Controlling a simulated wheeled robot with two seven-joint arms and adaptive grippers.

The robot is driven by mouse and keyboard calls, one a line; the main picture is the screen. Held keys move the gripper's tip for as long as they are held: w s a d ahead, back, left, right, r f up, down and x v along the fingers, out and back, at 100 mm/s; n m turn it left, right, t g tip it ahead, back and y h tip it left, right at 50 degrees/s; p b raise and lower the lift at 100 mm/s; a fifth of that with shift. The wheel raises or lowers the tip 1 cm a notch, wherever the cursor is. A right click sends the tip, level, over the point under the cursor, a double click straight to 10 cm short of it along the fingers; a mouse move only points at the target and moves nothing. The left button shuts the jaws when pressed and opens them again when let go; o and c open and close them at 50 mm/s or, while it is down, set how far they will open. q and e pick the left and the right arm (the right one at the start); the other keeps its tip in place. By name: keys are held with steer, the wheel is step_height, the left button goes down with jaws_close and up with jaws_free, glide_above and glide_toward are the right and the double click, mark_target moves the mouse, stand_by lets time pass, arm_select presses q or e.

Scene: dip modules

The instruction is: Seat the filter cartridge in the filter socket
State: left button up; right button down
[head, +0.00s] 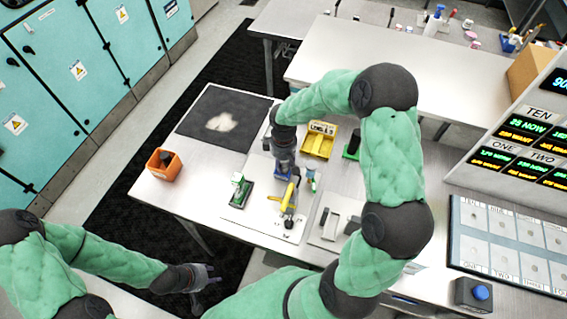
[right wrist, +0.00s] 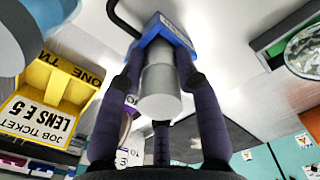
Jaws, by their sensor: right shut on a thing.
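My right gripper (head: 283,165) reaches down over the middle of the near table. In the right wrist view its dark fingers (right wrist: 159,70) are shut on either side of a pale grey cylinder (right wrist: 160,85), which looks like the filter cartridge. Beyond the cylinder's far end is a blue block (right wrist: 172,32) with a label, probably the filter socket. The cylinder lines up with the block, but I cannot tell how deep it sits. In the head view the gripper mostly hides both. My left gripper (head: 203,278) is empty, with fingers apart, off the table's near left side.
A yellow job-ticket tray (head: 318,141) stands behind the right gripper. A green module (head: 240,192) and a yellow-handled fixture (head: 288,196) stand close in front. An orange bin (head: 163,168) is at the left, a dark mat (head: 205,108) behind it. Grey brackets (head: 330,222) are at the right.

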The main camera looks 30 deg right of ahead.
steer(key=shift+f, duration=0.15)
steer(key=c, duration=0.9)
jaws_free()
steer(key=shift+r, duration=0.55)
step_height(320, 180, up, 11)
steer(key=shift+r+p, duration=0.2)
steer(key=shift+p, duration=0.5)
